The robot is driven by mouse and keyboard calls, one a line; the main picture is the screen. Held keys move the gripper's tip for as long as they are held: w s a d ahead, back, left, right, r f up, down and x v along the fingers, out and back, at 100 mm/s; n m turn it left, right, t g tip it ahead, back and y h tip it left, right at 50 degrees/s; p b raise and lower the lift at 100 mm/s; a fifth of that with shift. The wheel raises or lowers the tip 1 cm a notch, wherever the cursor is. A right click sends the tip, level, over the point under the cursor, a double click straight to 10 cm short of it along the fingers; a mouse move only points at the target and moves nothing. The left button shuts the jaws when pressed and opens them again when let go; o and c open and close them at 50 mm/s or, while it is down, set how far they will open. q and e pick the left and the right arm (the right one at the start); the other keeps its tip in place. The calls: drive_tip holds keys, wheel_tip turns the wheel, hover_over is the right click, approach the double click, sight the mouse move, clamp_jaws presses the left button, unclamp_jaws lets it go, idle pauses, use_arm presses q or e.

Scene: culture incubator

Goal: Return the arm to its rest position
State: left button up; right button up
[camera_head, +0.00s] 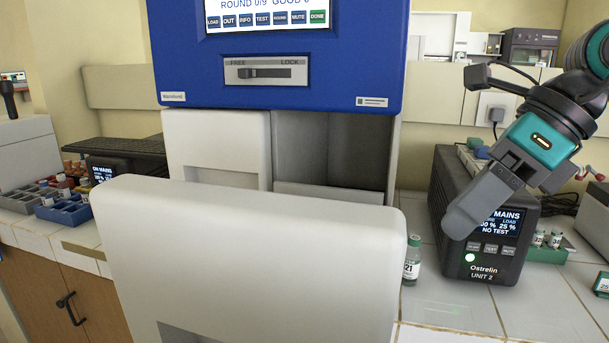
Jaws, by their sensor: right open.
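My right arm comes in from the upper right. Its right gripper (474,205) points down and left, in front of the black Ostrelin Unit 2 power box (458,196), and covers part of it. No object shows in its jaws, and the gap between its fingers is hard to see from this side. The culture incubator (360,72) has a blue top with a screen and a FREE/LOCK slider (265,73). A large white door or panel (250,255) stands out in front of its body. My left gripper is not in view.
A small bottle (411,262) with a green cap stands just right of the white panel. Green racks with vials (548,250) sit right of the power box. Blue and grey trays (65,210) are on the left counter. The tiled counter at the front right is clear.

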drive_tip(key=w+a+f+m+y, duration=0.1)
drive_tip(key=a+f+m+y, duration=0.5)
drive_tip(key=y, duration=0.4)
drive_tip(key=w+d+f+m+t+h, duration=0.1)
drive_tip(key=w+d+f+m+t, duration=0.15)
drive_tip(key=f+m+t, duration=0.35)
drive_tip(key=w+d+f+m+t, duration=0.2)
drive_tip(key=d+f+m+t, duration=0.25)
drive_tip(key=m, duration=0.45)
drive_tip(key=s+d+f+m+t+h, duration=0.1)
drive_tip(key=s+d+f+m+h, duration=0.1)
drive_tip(key=d+f+m+h, duration=0.45)
drive_tip(key=s+d+f+m+t+h, duration=0.1)
drive_tip(key=s+d+f+m+h, duration=0.2)
drive_tip(key=f, duration=0.7)
drive_tip(key=s+d+f+m+g+h, duration=0.4)
drive_tip(key=s+d+f+m+h, duration=0.15)
drive_tip(key=s+f, duration=0.45)
drive_tip(key=a+f+m+t+y+p, duration=0.1)
drive_tip(key=a+m+p, duration=0.1)
drive_tip(key=a+m, duration=0.6)
drive_tip(key=shift+s+a, duration=0.2)
drive_tip(key=shift+a, duration=3.7)
